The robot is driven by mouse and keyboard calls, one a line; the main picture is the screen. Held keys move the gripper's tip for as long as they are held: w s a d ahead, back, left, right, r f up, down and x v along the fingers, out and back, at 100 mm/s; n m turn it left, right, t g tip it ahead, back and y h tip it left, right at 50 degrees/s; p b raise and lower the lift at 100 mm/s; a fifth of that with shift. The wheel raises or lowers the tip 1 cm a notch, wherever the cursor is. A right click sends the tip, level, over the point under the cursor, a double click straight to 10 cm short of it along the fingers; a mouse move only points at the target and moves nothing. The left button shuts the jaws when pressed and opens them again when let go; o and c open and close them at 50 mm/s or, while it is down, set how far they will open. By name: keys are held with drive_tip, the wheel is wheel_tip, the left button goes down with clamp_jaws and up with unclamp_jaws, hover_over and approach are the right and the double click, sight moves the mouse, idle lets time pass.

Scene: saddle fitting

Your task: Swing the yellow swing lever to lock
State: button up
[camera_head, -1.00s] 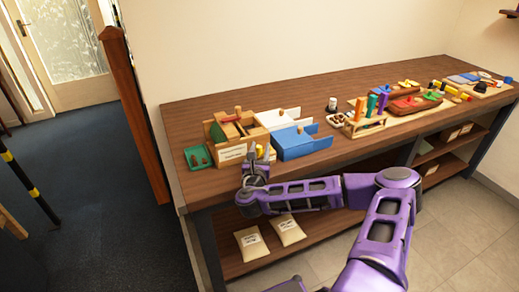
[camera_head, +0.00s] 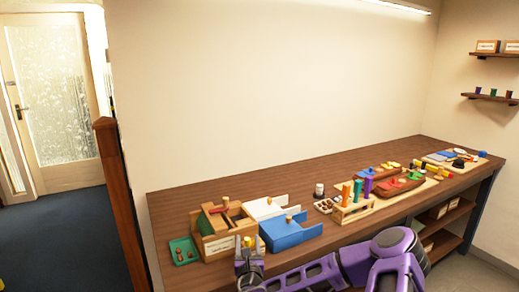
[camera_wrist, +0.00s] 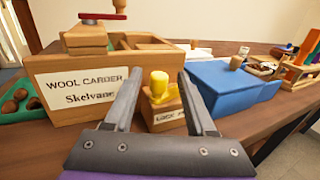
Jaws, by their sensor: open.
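The yellow swing lever (camera_wrist: 159,84) stands on a small wooden block (camera_wrist: 162,112) whose label is partly covered and seems to start with "LOCK". In the wrist view it appears between the two open fingers of my gripper (camera_wrist: 158,88), which are apart from each other and hold nothing. The lever also shows as a small yellow spot in the head view (camera_head: 248,242), just above my gripper (camera_head: 249,262). Whether a finger touches the lever cannot be told. The wooden box labelled "WOOL CARDER Skelvane" (camera_wrist: 85,92) stands just left of and behind the block.
A blue box (camera_head: 290,232) stands right of the lever, with a white box (camera_head: 265,208) behind it. A green tray (camera_head: 184,251) with brown pieces lies at the left. The bench's back strip is clear.

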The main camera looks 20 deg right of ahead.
drive_tip(key=shift+s+d+n+t+y+b, duration=0.15)
drive_tip(key=shift+s+n+t+y+b, duration=0.15)
drive_tip(key=shift+n+y, duration=0.55)
